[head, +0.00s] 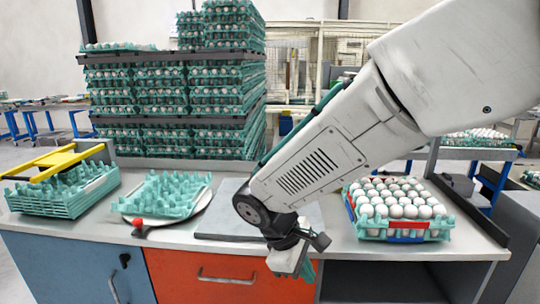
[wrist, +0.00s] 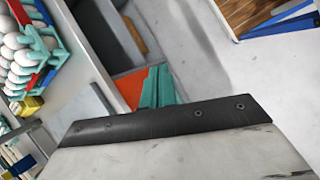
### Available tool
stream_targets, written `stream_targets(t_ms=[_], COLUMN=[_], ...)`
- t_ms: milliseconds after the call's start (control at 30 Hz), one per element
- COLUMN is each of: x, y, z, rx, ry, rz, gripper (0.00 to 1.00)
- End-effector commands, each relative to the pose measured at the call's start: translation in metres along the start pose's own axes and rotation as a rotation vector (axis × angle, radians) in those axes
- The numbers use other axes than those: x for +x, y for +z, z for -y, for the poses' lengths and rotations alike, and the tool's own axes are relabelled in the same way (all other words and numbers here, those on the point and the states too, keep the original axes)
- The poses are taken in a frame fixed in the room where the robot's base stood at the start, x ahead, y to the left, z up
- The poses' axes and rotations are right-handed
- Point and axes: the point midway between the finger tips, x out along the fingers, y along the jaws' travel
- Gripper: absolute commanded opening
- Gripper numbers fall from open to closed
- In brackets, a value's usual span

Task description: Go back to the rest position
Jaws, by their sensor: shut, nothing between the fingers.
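My gripper (head: 296,266) hangs at the front edge of the counter in the head view, in front of the orange drawer. It is shut and holds nothing. In the wrist view its teal fingers (wrist: 157,88) show beyond a dark bar, over the open space before the counter. My white arm comes down from the upper right. A full tray of eggs (head: 400,208) sits on the counter to the right of my gripper, apart from it. That egg tray also shows at the upper left of the wrist view (wrist: 22,52).
An empty teal tray (head: 168,194) lies on a round plate at the left. A stack of empty teal trays (head: 62,190) stands farther left, near a yellow frame (head: 68,158). Tall racks of egg trays (head: 180,90) rise behind. A small red object (head: 138,223) lies near the front edge.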

Motion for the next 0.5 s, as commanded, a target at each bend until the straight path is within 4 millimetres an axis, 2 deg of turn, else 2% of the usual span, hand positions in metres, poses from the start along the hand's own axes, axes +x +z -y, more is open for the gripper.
stream_targets(t_ms=[33,200,300,500], x=[-0.005,-0.013,-0.017,-0.021], y=[0.029,0.109,0.149,0.212], z=[-0.002,0.011,0.023,0.052], rx=[0.093,0.384,0.539,0.812], ry=[-0.042,-0.189,-0.266,-0.385], rz=[-0.009,-0.036,-0.06,-0.138], gripper=[0.0,0.0,0.0,0.0])
